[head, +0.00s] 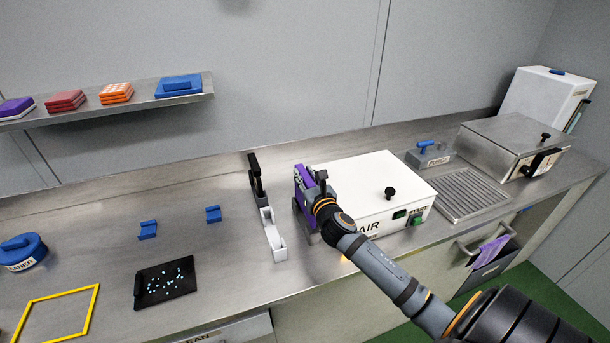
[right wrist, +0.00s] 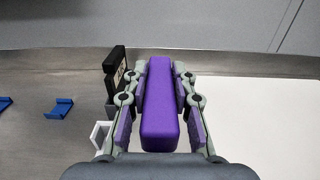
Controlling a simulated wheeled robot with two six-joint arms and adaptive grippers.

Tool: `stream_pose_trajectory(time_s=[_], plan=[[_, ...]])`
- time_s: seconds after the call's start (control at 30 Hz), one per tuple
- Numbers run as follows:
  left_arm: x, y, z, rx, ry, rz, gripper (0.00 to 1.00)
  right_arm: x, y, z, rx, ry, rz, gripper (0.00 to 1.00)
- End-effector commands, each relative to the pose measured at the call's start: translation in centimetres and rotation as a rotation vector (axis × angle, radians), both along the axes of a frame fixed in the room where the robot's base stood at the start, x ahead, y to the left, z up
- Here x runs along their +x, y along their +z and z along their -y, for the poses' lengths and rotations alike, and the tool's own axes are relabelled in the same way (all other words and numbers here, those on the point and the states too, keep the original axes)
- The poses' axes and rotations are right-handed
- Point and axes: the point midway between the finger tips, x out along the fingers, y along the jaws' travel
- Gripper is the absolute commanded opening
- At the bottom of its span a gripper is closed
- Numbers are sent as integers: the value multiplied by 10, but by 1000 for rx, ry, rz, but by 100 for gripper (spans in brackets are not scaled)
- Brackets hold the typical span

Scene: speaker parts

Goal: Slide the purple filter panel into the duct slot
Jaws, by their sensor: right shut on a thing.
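My right gripper (head: 312,202) is shut on the purple filter panel (head: 303,185), at the left side of the white box (head: 362,172) marked AIR. In the right wrist view the panel (right wrist: 160,105) shows as a thick purple bar between the two fingers, pointing away from the wrist. The fingers and arm hide part of the panel in the head view. I cannot tell which opening is the duct slot, or whether the panel touches the box. My left gripper is not in view.
A white holder (head: 273,240) and an upright black piece (head: 256,178) stand just left of the panel. Blue blocks (head: 148,230), a black tray (head: 165,283) and a yellow frame (head: 50,315) lie further left. A grated plate (head: 474,195) lies right of the box.

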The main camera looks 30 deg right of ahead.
Motion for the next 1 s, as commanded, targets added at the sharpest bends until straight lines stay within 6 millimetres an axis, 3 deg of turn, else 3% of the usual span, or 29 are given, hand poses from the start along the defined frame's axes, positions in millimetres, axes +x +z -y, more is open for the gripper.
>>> stream_pose_trajectory(time_s=[1.0], plan=[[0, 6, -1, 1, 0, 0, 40, 0, 2, -1, -1, 1, 3, 0]])
